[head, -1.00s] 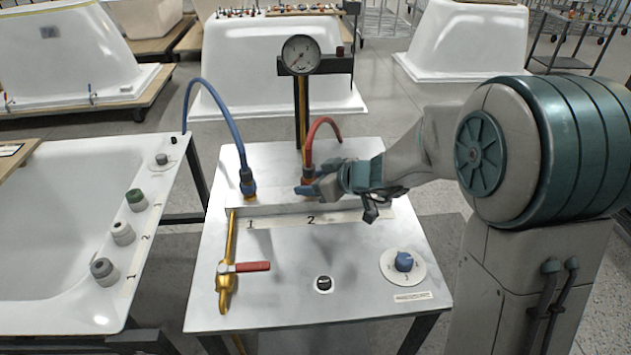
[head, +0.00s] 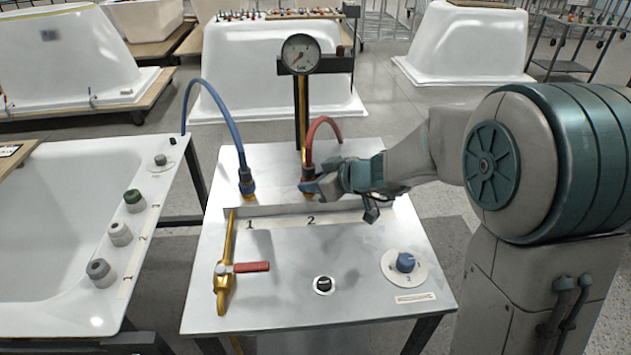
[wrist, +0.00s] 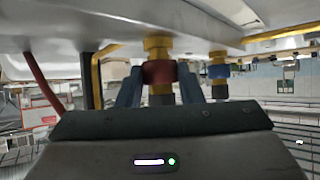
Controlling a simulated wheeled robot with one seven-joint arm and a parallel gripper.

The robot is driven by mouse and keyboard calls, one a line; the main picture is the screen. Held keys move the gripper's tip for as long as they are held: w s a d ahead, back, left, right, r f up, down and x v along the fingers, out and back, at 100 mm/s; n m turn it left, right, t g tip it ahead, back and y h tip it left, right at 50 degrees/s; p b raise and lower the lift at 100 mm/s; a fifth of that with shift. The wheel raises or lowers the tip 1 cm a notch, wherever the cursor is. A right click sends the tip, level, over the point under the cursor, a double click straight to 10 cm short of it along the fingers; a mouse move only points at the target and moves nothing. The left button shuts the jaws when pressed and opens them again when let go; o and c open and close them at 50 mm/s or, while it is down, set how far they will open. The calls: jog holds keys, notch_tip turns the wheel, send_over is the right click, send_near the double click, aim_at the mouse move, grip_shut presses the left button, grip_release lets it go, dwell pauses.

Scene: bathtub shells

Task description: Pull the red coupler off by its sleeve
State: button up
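The red coupler (head: 308,172) is on the test bench at position 2, upright on its brass fitting, with a red hose (head: 324,122) curving up from it. My gripper (head: 312,185) reaches it from the right, with its blue fingers at the coupler's lower part. In the wrist view, the fingers stand one on each side of the coupler's red sleeve (wrist: 158,72), their tips against it. The brass fitting (wrist: 158,45) shows beyond the sleeve. The far finger is mostly hidden in the head view.
A blue coupler (head: 246,183) with a blue hose stands left at position 1. A pressure gauge (head: 300,54) rises behind. A red-handled valve (head: 245,267) and a blue knob (head: 405,262) are at the front. A bathtub (head: 50,220) lies left.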

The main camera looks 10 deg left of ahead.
aim_at(310, 147)
jog(key=shift+r, duration=0.4)
grip_shut()
jog(key=shift+r+p, duration=0.6)
jog(key=shift+r, duration=1.2)
jog(key=shift+r, duration=0.1)
jog(key=shift+r+p, duration=0.9)
jog(key=shift+r, duration=1.55)
